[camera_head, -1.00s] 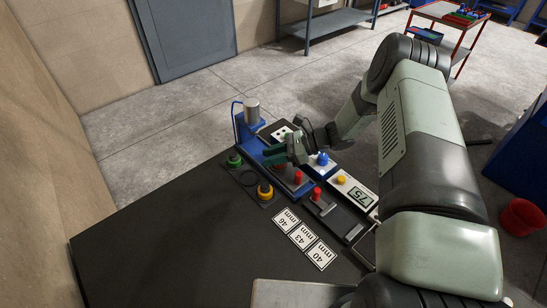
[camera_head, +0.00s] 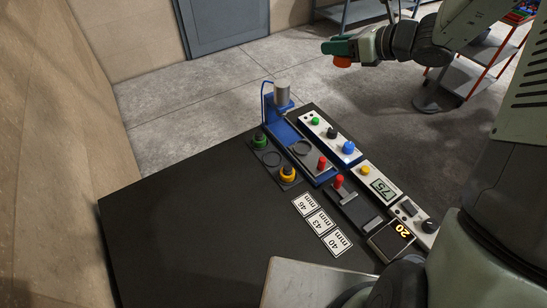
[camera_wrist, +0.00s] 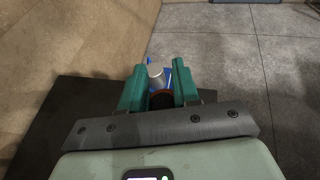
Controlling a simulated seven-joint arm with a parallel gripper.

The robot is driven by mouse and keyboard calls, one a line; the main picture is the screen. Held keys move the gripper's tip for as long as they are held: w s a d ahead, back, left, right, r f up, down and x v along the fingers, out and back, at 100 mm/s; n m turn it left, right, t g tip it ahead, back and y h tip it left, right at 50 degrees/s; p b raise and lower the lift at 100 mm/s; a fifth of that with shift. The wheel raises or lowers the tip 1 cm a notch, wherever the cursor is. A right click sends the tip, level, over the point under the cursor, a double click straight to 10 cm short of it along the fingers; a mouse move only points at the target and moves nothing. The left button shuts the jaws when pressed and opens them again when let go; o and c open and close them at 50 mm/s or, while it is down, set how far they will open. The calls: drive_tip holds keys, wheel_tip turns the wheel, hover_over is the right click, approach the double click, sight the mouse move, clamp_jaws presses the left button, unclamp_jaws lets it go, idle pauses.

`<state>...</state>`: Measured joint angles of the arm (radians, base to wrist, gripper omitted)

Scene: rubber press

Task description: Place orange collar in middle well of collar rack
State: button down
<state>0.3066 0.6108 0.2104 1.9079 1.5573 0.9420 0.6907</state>
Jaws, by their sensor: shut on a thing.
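My gripper (camera_head: 338,49) is raised above and beyond the far right side of the bench in the head view. Its green fingers are shut on the orange collar (camera_head: 342,62), which shows just below them. In the wrist view the collar (camera_wrist: 162,99) is a dark round shape with a reddish edge between the fingers. The collar rack (camera_head: 264,151) is a dark strip on the bench, well apart from the gripper. A green collar (camera_head: 259,141) sits at its far end and a yellow collar (camera_head: 288,173) at its near end. The middle well (camera_head: 271,159) looks empty.
A blue press (camera_head: 281,125) with a grey cylinder stands beside the rack. Control boxes with buttons (camera_head: 348,148) and a red-knobbed unit (camera_head: 339,183) lie to its right. White size cards (camera_head: 320,222) lie nearer. The bench's left part (camera_head: 190,220) is clear.

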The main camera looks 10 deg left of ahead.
drive_tip(key=d+r+m+t, duration=0.1)
drive_tip(key=r, duration=0.1)
drive_tip(key=s+d+r+m+t+h, duration=0.1)
drive_tip(key=r, duration=0.1)
drive_tip(key=d+r+h, duration=0.1)
drive_tip(key=r, duration=0.2)
drive_tip(key=shift+s+d+m+t, duration=0.1)
drive_tip(key=shift+s+m+t, duration=0.1)
drive_tip(key=shift+m+t, duration=0.2)
wheel_tip(320, 180, up, 3)
drive_tip(key=s, duration=0.3)
drive_tip(key=s+a+f+n+g+y, duration=0.3)
drive_tip(key=s+a+f+n+g, duration=0.4)
drive_tip(key=a+f+n+g, duration=0.45)
drive_tip(key=s+d+f+n+g+h, duration=0.3)
drive_tip(key=s+f+n+g+h, duration=0.15)
drive_tip(key=f+n+h, duration=0.4)
drive_tip(key=s+d+f+n+g+h, duration=0.35)
drive_tip(key=f+n+g+h, duration=0.35)
drive_tip(key=n, duration=0.3)
drive_tip(key=n+t+h, duration=0.6)
drive_tip(key=n+t, duration=1.8)
drive_tip(key=n, duration=0.1)
hover_over(278, 156)
wheel_tip(278, 156, down, 3)
wheel_tip(278, 156, down, 10)
drive_tip(key=shift+r, duration=0.25)
